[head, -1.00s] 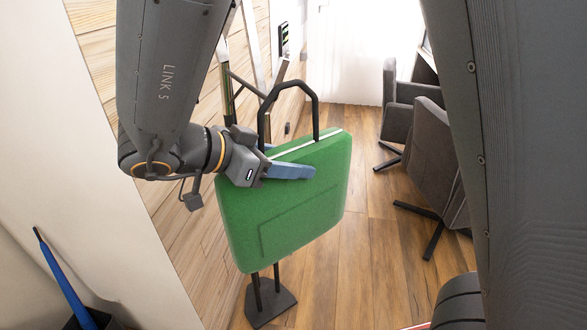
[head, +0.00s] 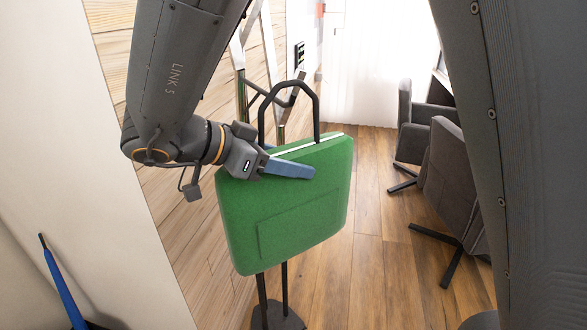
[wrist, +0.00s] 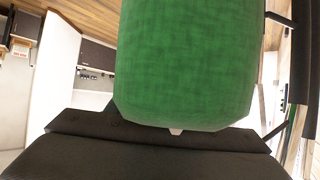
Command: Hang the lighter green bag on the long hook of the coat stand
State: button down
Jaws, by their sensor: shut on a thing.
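The green bag (head: 300,205), with a black arched handle (head: 316,95) and a pale strip along its top, hangs upright at my gripper (head: 290,168) in the head view. My gripper is shut on the bag near its top edge. The bag's green end fills the upper middle of the wrist view (wrist: 185,65). Behind the bag stands what seems to be the coat stand, with dark posts (head: 285,288) and a dark base (head: 276,319) below it. The bag hides its middle, and I cannot make out the long hook.
A plank wall (head: 165,190) runs close on the left. Shiny metal bars (head: 240,62) show behind my gripper. Dark grey chairs (head: 455,180) stand at the right. Wooden floor (head: 375,235) is clear between the bag and chairs. A blue-handled object (head: 62,285) is at lower left.

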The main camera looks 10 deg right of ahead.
jog(key=shift+w+a+f+p, duration=0.25)
jog(key=shift+w+f, duration=0.1)
jog(key=shift+f, duration=0.3)
jog(key=shift+w+a+f+p, duration=0.1)
jog(key=shift+w+f+p, duration=0.2)
jog(key=shift+f, duration=0.35)
jog(key=c, duration=0.8)
grip_release()
jog(key=shift+f, duration=0.1)
